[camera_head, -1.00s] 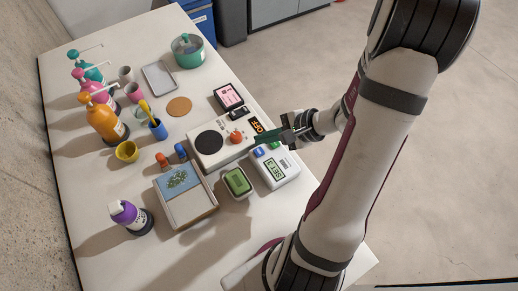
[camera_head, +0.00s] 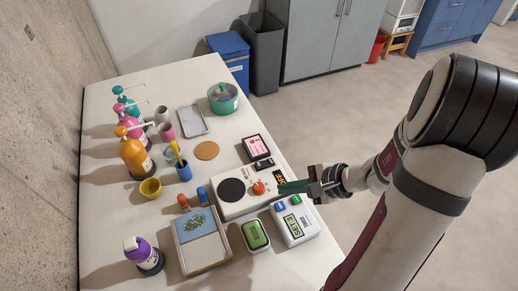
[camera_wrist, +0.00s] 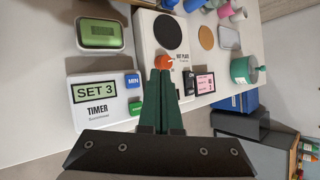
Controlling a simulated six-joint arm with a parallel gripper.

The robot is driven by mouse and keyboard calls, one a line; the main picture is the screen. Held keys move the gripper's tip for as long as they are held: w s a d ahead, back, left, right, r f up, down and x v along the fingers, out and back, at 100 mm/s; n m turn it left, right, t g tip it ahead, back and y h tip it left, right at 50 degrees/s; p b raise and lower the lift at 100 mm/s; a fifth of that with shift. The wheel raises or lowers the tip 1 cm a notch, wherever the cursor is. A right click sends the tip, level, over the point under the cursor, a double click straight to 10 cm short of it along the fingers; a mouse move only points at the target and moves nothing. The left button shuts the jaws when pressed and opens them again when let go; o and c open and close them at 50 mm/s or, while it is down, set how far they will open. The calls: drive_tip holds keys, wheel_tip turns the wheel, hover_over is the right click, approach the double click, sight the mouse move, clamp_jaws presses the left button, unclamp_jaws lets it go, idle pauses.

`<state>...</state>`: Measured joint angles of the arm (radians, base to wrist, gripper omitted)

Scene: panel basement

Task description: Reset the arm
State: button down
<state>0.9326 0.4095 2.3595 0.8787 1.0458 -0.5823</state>
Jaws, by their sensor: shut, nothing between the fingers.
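My gripper (camera_head: 292,187) is at the right edge of the table, above the front of the white hot plate (camera_head: 222,208). Its green fingers are shut together with nothing between them; in the wrist view the gripper (camera_wrist: 161,75) points toward the hot plate's orange knob (camera_wrist: 162,58). The knob also shows in the head view (camera_head: 258,188), just left of the fingertips. I cannot tell whether the fingers touch anything. The hot plate's small display is partly covered by the fingers.
A white timer (camera_head: 297,226) reading SET 3 lies near the gripper, beside a green-topped box (camera_head: 255,235). A tray (camera_head: 183,262), pump bottles (camera_head: 133,154), a yellow bowl (camera_head: 150,188) and a green pot (camera_head: 223,98) stand on the table (camera_head: 110,220). Open floor lies right of it.

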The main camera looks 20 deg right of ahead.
drive_tip(key=s+a+r+n+g, duration=0.35)
drive_tip(key=a+r+n, duration=0.25)
drive_tip(key=a, duration=0.5)
drive_tip(key=s+a+r+n+g+h, duration=0.1)
drive_tip(key=s+a+r+n+h, duration=0.1)
drive_tip(key=s, duration=0.4)
drive_tip(key=s+a+r+n+g+h, duration=0.2)
drive_tip(key=s+n, duration=0.3)
drive_tip(key=s, duration=0.1)
drive_tip(key=shift+s, duration=0.15)
drive_tip(key=c, duration=1.6)
unclamp_jaws()
drive_tip(key=shift+g, duration=0.25)
